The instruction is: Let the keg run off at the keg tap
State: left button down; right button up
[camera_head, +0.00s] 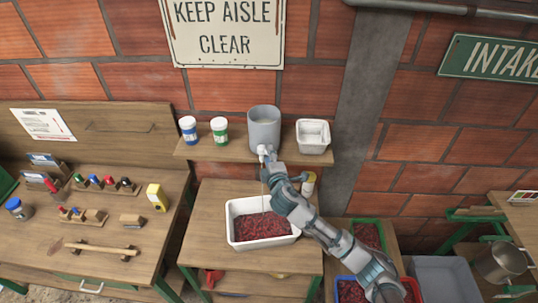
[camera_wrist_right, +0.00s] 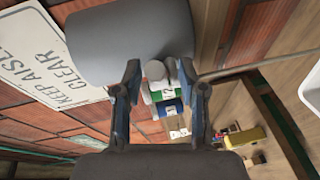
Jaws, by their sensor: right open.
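The grey keg (camera_head: 264,130) stands on the wall shelf. Its pale tap (camera_head: 263,150) is at the lower front; in the right wrist view the tap (camera_wrist_right: 155,70) shows below the keg (camera_wrist_right: 130,42). My right gripper (camera_head: 267,162) is at the tap. In the wrist view its fingers are apart, one on each side of the tap (camera_wrist_right: 163,85); I cannot tell whether they touch it. A thin stream (camera_wrist_right: 255,67) runs from the tap; it falls toward the white tray (camera_head: 231,232) of red fruit on the bench below. My left gripper is not in view.
Fruit crates (camera_head: 367,237), a grey bin (camera_head: 445,275) and a metal pot (camera_head: 500,262) are right.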

jog(key=s, duration=0.6)
jog(key=shift+s+d+r, duration=0.2)
jog(key=shift+d+r, duration=0.1)
jog(key=shift+d, duration=0.15)
